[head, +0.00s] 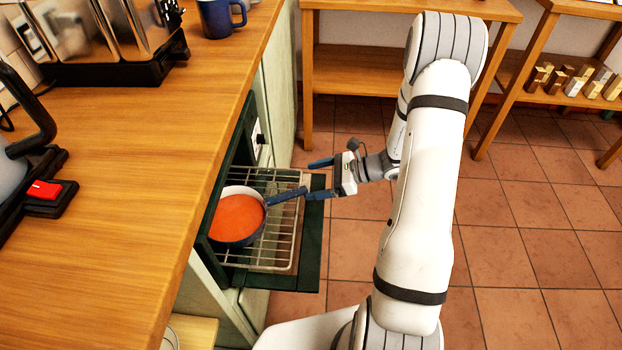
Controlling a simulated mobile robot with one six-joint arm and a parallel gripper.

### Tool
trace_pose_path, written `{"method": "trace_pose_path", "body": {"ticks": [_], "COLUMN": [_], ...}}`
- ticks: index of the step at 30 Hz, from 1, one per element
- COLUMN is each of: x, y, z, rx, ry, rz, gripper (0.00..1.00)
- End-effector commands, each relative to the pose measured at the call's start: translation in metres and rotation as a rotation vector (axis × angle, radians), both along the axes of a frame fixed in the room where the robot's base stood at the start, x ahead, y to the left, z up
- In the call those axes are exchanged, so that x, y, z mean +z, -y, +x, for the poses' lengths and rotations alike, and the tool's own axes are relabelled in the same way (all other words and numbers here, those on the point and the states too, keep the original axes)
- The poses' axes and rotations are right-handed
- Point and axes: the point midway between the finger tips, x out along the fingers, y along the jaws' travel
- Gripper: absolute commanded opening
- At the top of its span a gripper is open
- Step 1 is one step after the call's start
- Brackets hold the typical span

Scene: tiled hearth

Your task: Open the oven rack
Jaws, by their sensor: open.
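The wire oven rack (283,248) is in the head view at lower middle. It reaches out of the oven opening over the dark green open oven door (313,240). A round pan (237,219) with an orange filling and a dark blue handle (285,197) sits on the rack. The handle points towards my gripper (320,179). My gripper is open, with its two blue fingers spread near the outer end of the rack. Nothing shows between the fingers. I cannot tell whether a finger touches the rack or the pan handle. The oven's inside is mostly hidden under the counter.
The wooden counter (130,190) overhangs the oven on the left. It holds a toaster (110,45), a blue mug (220,17) and a kettle (20,150). A wooden shelf (355,70) stands at the back. The tiled floor (530,235) at right is clear.

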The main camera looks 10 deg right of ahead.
Motion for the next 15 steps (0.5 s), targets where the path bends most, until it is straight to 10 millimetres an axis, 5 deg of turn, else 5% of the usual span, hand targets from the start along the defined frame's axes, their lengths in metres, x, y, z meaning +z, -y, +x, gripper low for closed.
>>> {"method": "trace_pose_path", "body": {"ticks": [15], "x": [0.027], "y": [0.059], "z": [-0.015], "rx": [-0.004], "ry": [0.001], "rz": [0.000], "gripper": [0.85]}}
